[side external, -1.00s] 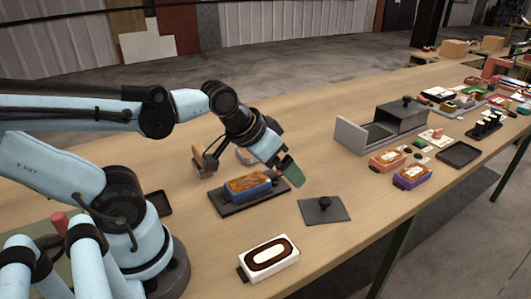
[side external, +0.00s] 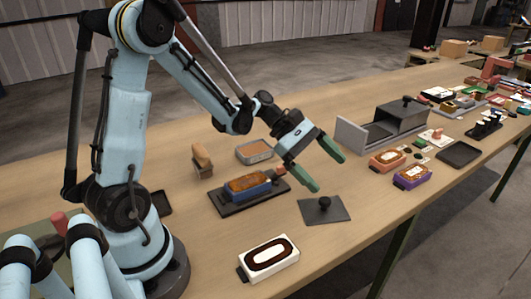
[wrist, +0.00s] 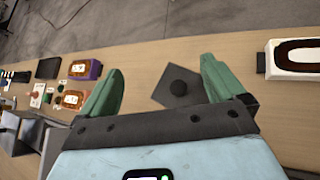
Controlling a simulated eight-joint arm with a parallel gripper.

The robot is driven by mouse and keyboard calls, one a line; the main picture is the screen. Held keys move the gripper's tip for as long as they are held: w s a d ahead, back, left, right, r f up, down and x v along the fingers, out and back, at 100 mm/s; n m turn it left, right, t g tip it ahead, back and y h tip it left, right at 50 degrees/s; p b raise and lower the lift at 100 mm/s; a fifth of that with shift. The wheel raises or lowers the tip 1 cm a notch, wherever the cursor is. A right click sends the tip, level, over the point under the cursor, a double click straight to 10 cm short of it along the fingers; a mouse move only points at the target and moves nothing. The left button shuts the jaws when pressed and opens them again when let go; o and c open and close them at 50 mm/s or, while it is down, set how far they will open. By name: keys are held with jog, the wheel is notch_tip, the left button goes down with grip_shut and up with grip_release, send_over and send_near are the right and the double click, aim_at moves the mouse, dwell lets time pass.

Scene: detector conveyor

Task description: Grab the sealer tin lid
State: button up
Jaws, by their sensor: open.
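A dark grey square lid with a round black knob (side external: 324,209) lies flat on the table, apart from the other things. I take it to be the sealer tin lid. It also shows in the wrist view (wrist: 163,94), with its knob between my fingers as seen from there. My gripper (side external: 328,173) is open and empty, its green fingers above and behind the lid in the side view. The fingers also show in the wrist view (wrist: 161,70), spread wide. An open metal tin (side external: 255,151) with brownish contents stands further back, left of my gripper.
A blue box with orange-brown contents (side external: 244,185) sits on a black tray (side external: 225,208) left of the lid. A white box with a brown oval (side external: 268,257) stands in front. A grey metal housing (side external: 402,113) and orange and purple boxes (side external: 413,177) stand to the right.

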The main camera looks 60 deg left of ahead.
aim_at(331, 209)
jog(key=shift+w+a+f+n+h, duration=0.2)
jog(key=shift+f+n+h, duration=0.25)
jog(key=shift+f, duration=0.95)
jog(key=shift+w+a+f+n+h, duration=0.1)
jog(key=shift+a+f+n+h, duration=0.35)
jog(key=shift+f, duration=1)
jog(key=shift+w+a+f+n+h, duration=0.1)
jog(key=shift+f+n+h, duration=0.35)
jog(key=shift+f, duration=0.95)
jog(key=shift+y, duration=0.25)
jog(key=shift+x, duration=2.55)
jog(key=c, duration=1.7)
